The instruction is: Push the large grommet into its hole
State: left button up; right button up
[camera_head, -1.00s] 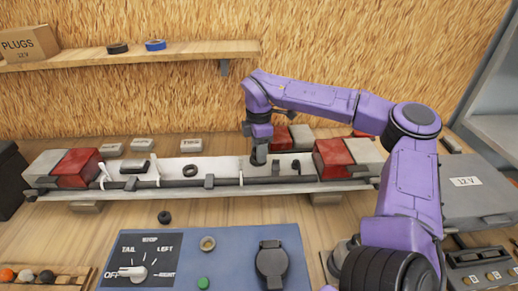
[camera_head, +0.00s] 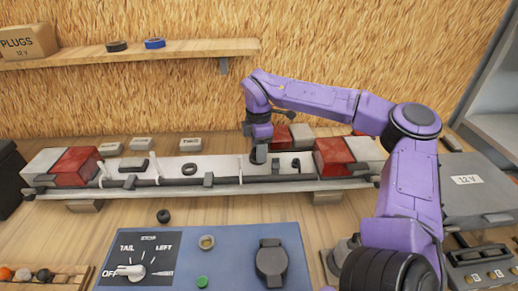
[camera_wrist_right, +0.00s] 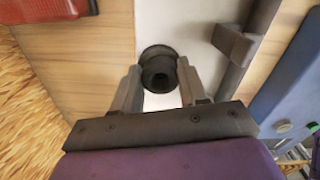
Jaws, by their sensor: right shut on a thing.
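My right gripper (camera_head: 258,157) is at the white panel of the trailer frame (camera_head: 215,173), pointing down just left of the right red lamp. In the right wrist view, its two fingers (camera_wrist_right: 158,88) are shut on a round black rubber grommet (camera_wrist_right: 158,66) with a dark centre. The grommet is over the white panel; the hole under it is hidden, and I cannot tell how deep it sits. A black ring (camera_head: 189,169) is on the panel further left. A small dark hole (camera_head: 296,163) shows to the right of the gripper. My left gripper is not in view.
Red-and-white lamps (camera_head: 75,167) (camera_head: 334,156) stand at both ends of the frame. A dark cable with clips runs along its front. A loose black grommet (camera_head: 163,216) lies on the wooden bench, behind a blue control panel (camera_head: 210,240). A grey 12 V box (camera_head: 470,185) stands at right.

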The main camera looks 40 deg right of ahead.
jog(key=o, duration=0.9)
jog(key=shift+s+f, duration=0.1)
jog(key=shift+f, duration=0.35)
jog(key=shift+s+a, duration=0.1)
jog(key=shift+c, duration=1)
jog(key=shift+o, duration=1)
jog(key=shift+r+p, duration=0.4)
jog(key=shift+r, duration=0.15)
jog(key=shift+o, duration=0.3)
jog(key=shift+r+p, duration=0.5)
jog(key=shift+r, duration=0.35)
jog(key=shift+w+r+p, duration=0.2)
jog(key=shift+r+p, duration=1.2)
jog(key=shift+r, duration=1)
